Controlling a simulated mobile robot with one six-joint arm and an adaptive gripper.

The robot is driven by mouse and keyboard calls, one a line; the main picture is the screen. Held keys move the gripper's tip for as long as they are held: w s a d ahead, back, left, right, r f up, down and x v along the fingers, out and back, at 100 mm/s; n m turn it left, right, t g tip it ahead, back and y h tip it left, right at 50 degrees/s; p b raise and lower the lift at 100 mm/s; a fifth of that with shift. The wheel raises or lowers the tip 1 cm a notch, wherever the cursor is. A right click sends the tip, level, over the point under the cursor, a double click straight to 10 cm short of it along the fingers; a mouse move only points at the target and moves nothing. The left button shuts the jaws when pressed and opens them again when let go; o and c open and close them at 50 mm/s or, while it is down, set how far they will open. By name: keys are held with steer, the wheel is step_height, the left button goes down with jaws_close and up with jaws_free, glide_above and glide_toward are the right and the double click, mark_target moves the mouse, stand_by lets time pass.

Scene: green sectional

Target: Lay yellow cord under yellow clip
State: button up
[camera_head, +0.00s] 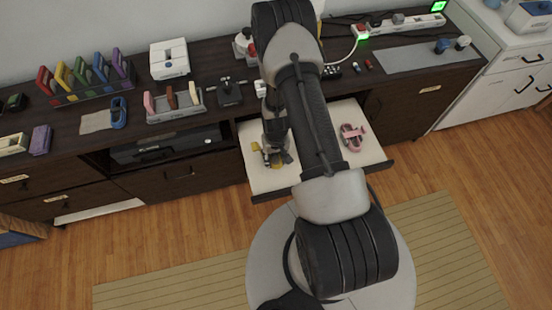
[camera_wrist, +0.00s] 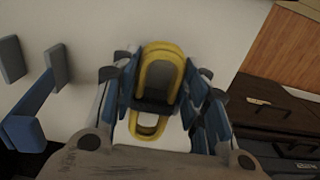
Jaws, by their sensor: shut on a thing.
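The yellow cord (camera_wrist: 160,66) is a looped bundle with a dark band across its middle. My gripper (camera_wrist: 165,88) is shut on it, with blue-and-grey fingers on both sides. In the head view my gripper (camera_head: 274,150) is low over the open white-lined drawer (camera_head: 262,182), with yellow bits of the cord (camera_head: 256,147) showing beside it. Part of the drawer is hidden by my arm. A yellow upright piece (camera_head: 62,76) stands second from left in the colored rack on the counter. I cannot tell whether it is the yellow clip.
A pink bundle (camera_head: 352,137) lies in the drawer's right side. The dark counter holds a grey tray with pink, brown and light pieces (camera_head: 174,104), a black stand (camera_head: 229,92), a white box (camera_head: 169,58) and a blue item (camera_head: 119,112) beside a light cloth. A grey mat (camera_head: 415,57) is mostly bare.

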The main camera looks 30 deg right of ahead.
steer(key=shift+s+a+f, duration=0.25)
steer(key=shift+s+f, duration=0.2)
steer(key=shift+s, duration=0.1)
steer(key=o, duration=1)
steer(key=shift+f, duration=0.1)
steer(key=shift+o, duration=0.8)
steer(key=shift+w, duration=0.2)
steer(key=shift+w, duration=0.1)
steer(key=shift+r, duration=0.5)
step_height(320, 180, up, 11)
